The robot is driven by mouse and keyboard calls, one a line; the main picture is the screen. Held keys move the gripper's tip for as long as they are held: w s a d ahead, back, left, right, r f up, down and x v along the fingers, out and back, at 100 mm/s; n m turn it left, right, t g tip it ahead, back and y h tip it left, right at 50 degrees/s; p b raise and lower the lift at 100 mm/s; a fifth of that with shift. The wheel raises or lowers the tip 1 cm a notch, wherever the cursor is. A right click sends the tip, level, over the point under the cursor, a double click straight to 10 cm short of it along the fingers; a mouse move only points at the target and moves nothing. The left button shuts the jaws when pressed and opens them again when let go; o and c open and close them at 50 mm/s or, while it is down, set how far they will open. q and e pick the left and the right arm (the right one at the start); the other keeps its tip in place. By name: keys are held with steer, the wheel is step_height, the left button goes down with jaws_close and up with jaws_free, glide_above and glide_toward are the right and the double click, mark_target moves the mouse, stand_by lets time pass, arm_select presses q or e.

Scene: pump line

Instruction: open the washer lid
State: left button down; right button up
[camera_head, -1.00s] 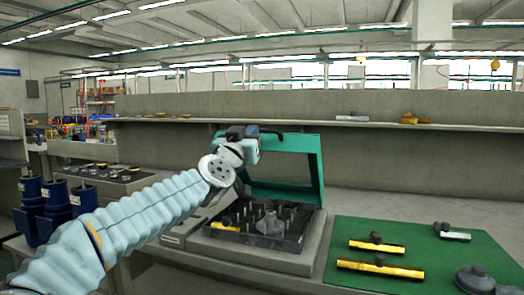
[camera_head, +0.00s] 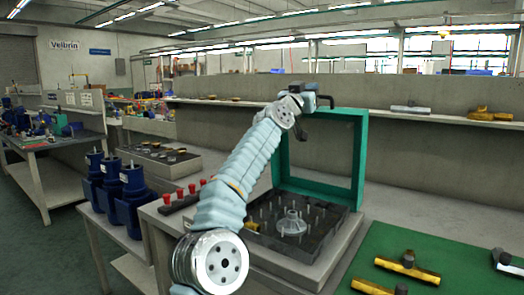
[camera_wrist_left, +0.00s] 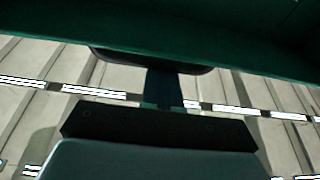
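The washer (camera_head: 325,262) is a grey box on the bench with a dark tray of upright pegs and a pale ribbed part (camera_head: 291,224) inside. Its green lid (camera_head: 359,150) stands up, raised at the back of the tray. My left gripper (camera_head: 326,101) is at the lid's upper left, by its top edge. In the left wrist view the lid's dark green surface (camera_wrist_left: 180,35) fills the top, with a dark bar (camera_wrist_left: 115,56) below it, close to the gripper's black body. The fingertips are not clear, so I cannot tell whether they grip. My right gripper is out of view.
Blue pumps (camera_head: 131,195) stand left of the bench. Several red-topped items (camera_head: 192,188) sit left of the tray. A green mat (camera_head: 440,255) with yellow fittings (camera_head: 407,265) lies at the right. A shelf (camera_head: 450,119) runs behind.

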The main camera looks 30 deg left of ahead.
arm_select(q)
steer(key=shift+w, duration=0.95)
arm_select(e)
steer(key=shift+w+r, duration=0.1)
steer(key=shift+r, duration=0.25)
arm_select(q)
steer(key=shift+d+f, duration=0.1)
